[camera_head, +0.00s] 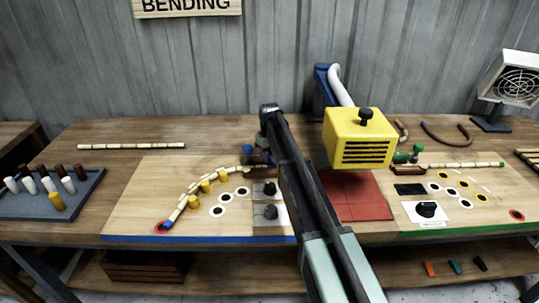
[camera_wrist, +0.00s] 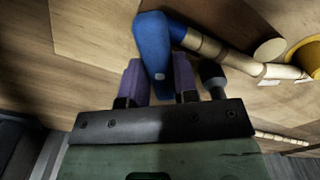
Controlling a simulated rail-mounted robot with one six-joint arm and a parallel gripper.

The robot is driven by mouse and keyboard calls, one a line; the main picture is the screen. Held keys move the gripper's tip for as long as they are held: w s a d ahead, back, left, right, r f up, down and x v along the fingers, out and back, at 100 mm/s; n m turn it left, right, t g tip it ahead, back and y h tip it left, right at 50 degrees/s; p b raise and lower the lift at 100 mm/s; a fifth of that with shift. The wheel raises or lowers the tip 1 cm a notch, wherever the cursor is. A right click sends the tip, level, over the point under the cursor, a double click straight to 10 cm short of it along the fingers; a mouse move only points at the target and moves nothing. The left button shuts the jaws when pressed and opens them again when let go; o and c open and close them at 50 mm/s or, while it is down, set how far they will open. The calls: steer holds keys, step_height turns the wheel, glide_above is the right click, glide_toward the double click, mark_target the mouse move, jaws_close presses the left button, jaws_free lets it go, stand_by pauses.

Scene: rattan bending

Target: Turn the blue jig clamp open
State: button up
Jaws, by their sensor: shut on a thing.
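The blue jig clamp (camera_wrist: 152,42) fills the gap between the two purple-grey fingers of my gripper (camera_wrist: 158,72) in the wrist view, and the fingers are shut on it. A jointed rattan rod (camera_wrist: 228,56) runs from beside the clamp to the right, towards a yellow peg (camera_wrist: 306,55). In the head view, a small blue part (camera_head: 248,149) shows left of my arm, near the rod's upper end. The rod (camera_head: 190,198) curves past several yellow pegs there. My arm hides most of the gripper and clamp area in the head view.
A yellow vented box (camera_head: 358,138) stands above a red mat (camera_head: 365,197), right of my arm. A peg tray (camera_head: 50,192) is at far left. The back left of the bench (camera_head: 120,132) is mostly clear.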

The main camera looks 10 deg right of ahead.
steer(key=n, duration=0.5)
steer(key=shift+n, duration=0.3)
steer(key=n, duration=0.4)
steer(key=shift+n, duration=0.4)
steer(key=o, duration=0.9)
steer(key=shift+r, duration=0.1)
